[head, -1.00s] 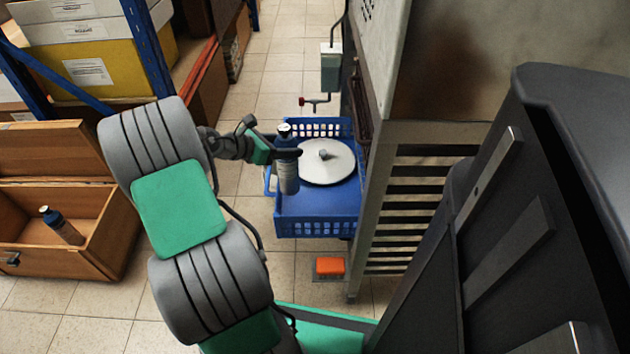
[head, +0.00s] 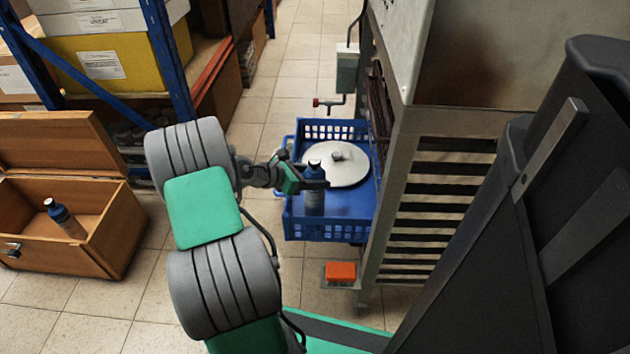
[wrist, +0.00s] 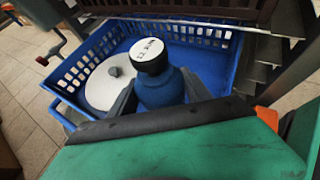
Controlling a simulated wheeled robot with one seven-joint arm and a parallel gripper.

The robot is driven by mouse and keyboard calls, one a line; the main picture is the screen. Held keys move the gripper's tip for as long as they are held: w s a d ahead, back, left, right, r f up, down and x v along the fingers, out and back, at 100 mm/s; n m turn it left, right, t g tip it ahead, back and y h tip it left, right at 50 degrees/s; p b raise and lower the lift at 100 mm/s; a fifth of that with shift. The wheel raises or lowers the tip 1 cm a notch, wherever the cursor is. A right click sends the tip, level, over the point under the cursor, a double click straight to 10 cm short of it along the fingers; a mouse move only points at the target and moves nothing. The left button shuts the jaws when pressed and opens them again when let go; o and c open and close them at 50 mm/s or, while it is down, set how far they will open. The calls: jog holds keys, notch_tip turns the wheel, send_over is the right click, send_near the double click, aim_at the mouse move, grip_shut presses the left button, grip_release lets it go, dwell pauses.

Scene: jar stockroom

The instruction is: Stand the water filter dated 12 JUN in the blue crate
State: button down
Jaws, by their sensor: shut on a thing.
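My gripper (head: 316,184) is shut on a water filter (head: 313,200), a dark blue and grey bottle shape. In the wrist view the filter (wrist: 160,88) has a blue shoulder between my fingers and a black cap with a white top reading "12 JUN". It is roughly upright. The blue crate (head: 306,229) is a low basket with slotted walls, and it also shows in the wrist view (wrist: 205,38). The filter is within the crate's outline, near its left front. I cannot tell whether its base touches the crate floor.
A round white lid with a grey knob (head: 335,164) lies in the back of the crate. A metal rack (head: 385,215) stands close on its right. A similar bottle (head: 65,217) leans in an open wooden box (head: 95,262) at left. An orange pedal (head: 341,271) is below the crate.

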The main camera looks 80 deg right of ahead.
jog(key=shift+r, duration=0.25)
jog(key=shift+c, duration=2.3)
grip_release()
jog(key=shift+f, duration=0.25)
